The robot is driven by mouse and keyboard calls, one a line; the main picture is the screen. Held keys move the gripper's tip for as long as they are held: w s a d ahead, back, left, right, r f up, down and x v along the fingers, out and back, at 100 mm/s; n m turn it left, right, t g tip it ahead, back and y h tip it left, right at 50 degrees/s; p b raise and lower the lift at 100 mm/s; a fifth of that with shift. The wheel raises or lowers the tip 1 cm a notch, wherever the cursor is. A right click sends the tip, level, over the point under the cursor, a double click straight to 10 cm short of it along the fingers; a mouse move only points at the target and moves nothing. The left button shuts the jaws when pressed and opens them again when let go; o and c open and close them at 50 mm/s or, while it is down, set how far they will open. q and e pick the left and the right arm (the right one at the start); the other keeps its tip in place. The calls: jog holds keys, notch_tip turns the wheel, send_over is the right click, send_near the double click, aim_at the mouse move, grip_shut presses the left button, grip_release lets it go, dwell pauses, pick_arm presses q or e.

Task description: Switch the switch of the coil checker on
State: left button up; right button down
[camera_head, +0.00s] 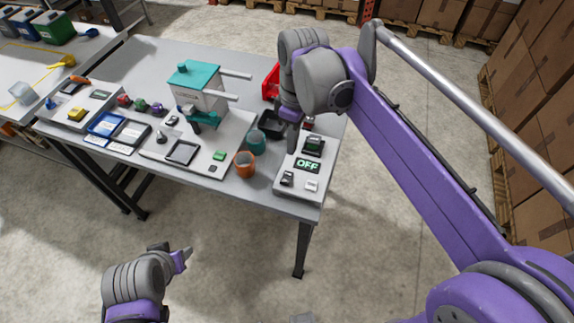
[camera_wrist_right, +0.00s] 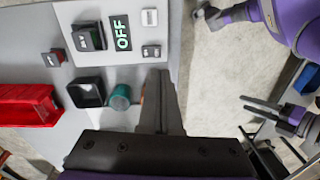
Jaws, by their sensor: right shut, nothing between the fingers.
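The coil checker (camera_head: 295,168) appears to be the light grey panel at the table's right front corner. Its display (camera_head: 307,165) reads OFF in green, also in the right wrist view (camera_wrist_right: 121,33). A dark block (camera_head: 314,146) sits behind the display, and two small switches, a dark one (camera_head: 287,179) and a light one (camera_head: 311,185), sit in front of it. My right gripper (camera_head: 292,143) is shut and empty at the panel's back left side. In the right wrist view its fingers (camera_wrist_right: 159,82) end beside the panel edge. My left gripper (camera_head: 184,259) hangs low before the table, its jaw opening unclear.
A teal cup (camera_head: 256,143), an orange cup (camera_head: 244,165) and a black tray (camera_head: 271,124) stand left of the panel. A red bin (camera_wrist_right: 28,104) lies behind. A teal-topped machine (camera_head: 197,95) stands mid-table. Floor right of the table is clear.

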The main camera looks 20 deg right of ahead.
aim_at(285, 182)
jog(key=shift+w+a+r+n+g, duration=0.2)
jog(key=shift+w+r+n, duration=0.15)
jog(key=shift+w, duration=0.15)
jog(key=shift+w+a+r+n+g, duration=0.1)
jog(key=shift+w+r+n+g, duration=0.1)
jog(key=shift+w+n, duration=0.25)
jog(key=f, duration=0.4)
jog(key=s+f, duration=0.1)
jog(key=f, duration=0.4)
jog(key=a+f, duration=0.1)
jog(key=f, duration=0.4)
jog(key=shift+s, duration=0.25)
